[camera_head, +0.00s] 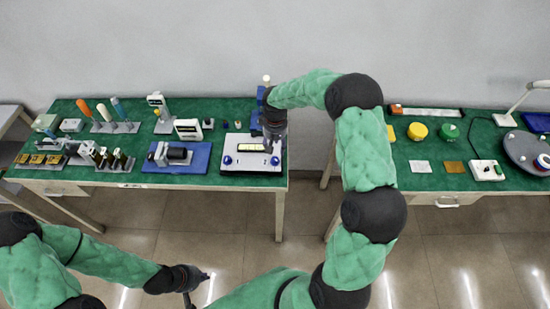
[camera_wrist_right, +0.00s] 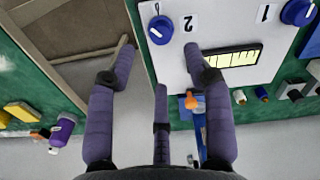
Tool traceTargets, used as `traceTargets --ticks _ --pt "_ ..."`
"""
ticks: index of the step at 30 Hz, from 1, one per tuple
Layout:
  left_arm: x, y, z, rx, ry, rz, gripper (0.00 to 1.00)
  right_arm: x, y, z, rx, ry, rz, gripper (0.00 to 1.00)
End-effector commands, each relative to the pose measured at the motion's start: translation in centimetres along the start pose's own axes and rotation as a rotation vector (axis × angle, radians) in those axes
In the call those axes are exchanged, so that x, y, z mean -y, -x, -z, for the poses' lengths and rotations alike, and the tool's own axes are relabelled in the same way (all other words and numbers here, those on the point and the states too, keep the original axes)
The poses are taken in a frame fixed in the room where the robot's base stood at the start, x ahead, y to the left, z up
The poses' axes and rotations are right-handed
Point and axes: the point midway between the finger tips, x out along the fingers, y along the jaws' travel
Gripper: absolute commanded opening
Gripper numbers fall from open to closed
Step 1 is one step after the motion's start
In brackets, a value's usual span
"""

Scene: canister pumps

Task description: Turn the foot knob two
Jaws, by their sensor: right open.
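A white panel (camera_head: 236,163) on a dark base lies at the right end of the left table. It has two blue knobs and a yellow-striped window. In the right wrist view, the knob beside the label 2 (camera_wrist_right: 160,30) shows in the gap between my fingertips, slightly beyond them; contact cannot be told. The knob by the label 1 (camera_wrist_right: 297,12) is at the upper right. My right gripper (camera_wrist_right: 160,48) is open and empty, above the panel's right part. My left gripper (camera_head: 198,286) is low in front of the table, its fingers apart and empty.
A blue stand (camera_head: 261,94) is close behind my right gripper. A blue board (camera_head: 199,160) with a motor-like part lies left of the panel. A gap separates this table from the right table (camera_head: 440,150), which holds yellow and green round pieces.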

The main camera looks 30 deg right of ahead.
Motion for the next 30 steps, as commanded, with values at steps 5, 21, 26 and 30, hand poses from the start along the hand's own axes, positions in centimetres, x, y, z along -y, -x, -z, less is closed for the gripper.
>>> traceTargets --ticks 5,21,26,30 --pt "0.2 -0.5 0.0 0.000 0.000 0.000 0.00 0.1 -3.6 -0.1 0.003 0.000 0.001 0.52" --pt "0.3 -0.9 0.0 0.000 0.000 0.000 0.00 0.1 -8.0 0.0 -0.001 0.000 0.001 0.52" --pt "0.3 -0.9 0.0 0.000 0.000 0.000 0.00 0.1 -8.0 0.0 -0.001 0.000 0.001 0.52" --pt "0.3 -0.9 0.0 0.000 0.000 0.000 0.00 0.1 -8.0 0.0 -0.001 0.000 0.001 0.18"
